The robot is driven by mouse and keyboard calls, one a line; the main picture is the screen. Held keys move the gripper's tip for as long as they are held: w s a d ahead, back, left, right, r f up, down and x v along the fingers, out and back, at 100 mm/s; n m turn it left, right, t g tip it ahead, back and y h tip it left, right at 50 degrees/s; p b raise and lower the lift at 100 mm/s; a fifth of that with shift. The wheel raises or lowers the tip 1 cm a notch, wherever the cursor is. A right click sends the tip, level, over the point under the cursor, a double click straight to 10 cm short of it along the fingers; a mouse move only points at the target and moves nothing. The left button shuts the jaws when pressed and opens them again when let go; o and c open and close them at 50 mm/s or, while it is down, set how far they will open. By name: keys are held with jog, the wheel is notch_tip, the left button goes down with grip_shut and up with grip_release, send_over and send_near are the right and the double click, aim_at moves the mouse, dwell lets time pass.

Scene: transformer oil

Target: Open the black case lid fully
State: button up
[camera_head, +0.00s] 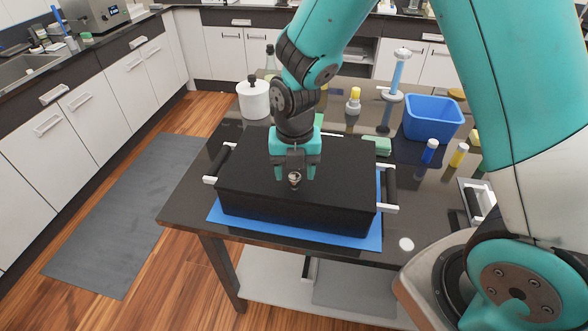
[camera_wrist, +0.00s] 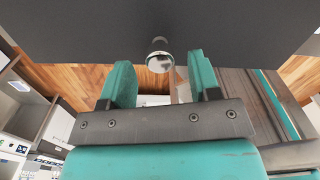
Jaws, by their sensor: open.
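The black case (camera_head: 250,206) sits on a blue mat (camera_head: 228,219) on the dark table. Its black lid (camera_head: 245,170) lies flat and looks closed. A small shiny round knob (camera_head: 295,180) is at the front edge of the lid; it also shows in the wrist view (camera_wrist: 160,57). My gripper (camera_head: 295,172) points down over the front middle of the lid. In the wrist view, my gripper (camera_wrist: 161,72) has its two teal fingers apart, one on each side of the knob. I cannot tell whether either finger touches it. My gripper hides part of the lid's middle.
White-ended handles (camera_head: 390,186) stick out at both case sides. A white jar (camera_head: 254,100) stands behind left. A blue bin (camera_head: 433,119), small bottles (camera_head: 430,151) and a blue-stemmed stand (camera_head: 397,76) are behind right. The floor in front of the table is clear.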

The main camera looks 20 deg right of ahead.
jog(key=shift+f, duration=0.65)
